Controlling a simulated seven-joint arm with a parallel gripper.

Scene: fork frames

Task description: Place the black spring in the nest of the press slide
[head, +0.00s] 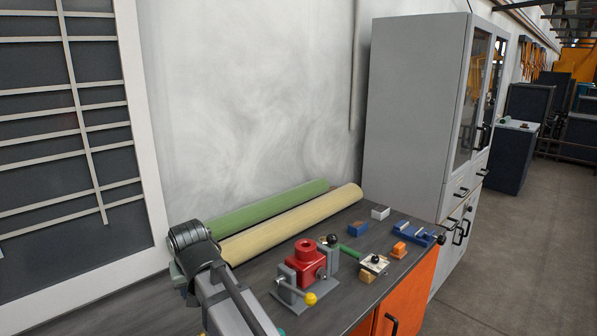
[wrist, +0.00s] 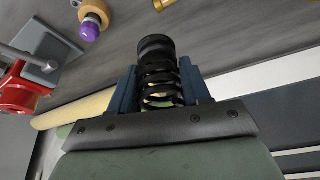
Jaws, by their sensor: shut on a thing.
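The black spring (wrist: 157,48) is in the wrist view, its coils between the blue fingers of my gripper (wrist: 159,70). My gripper is shut on it, and the spring's dark end sticks out past the fingertips. In the head view the gripper and spring cannot be made out. A red press-like fixture (head: 305,262) on a grey bracket, with a yellow-knobbed lever, stands on the bench; part of it shows at the left of the wrist view (wrist: 17,94). I cannot tell which part is the slide, and its nest is not clearly visible. The spring is apart from this fixture.
Green (head: 265,206) and cream (head: 290,226) rolls lie along the wall behind the fixture. To its right are a black-knobbed plate (head: 374,263), orange block (head: 399,250), blue fixture (head: 416,233), blue block (head: 357,230) and white box (head: 380,212). A grey cabinet (head: 415,110) stands beyond.

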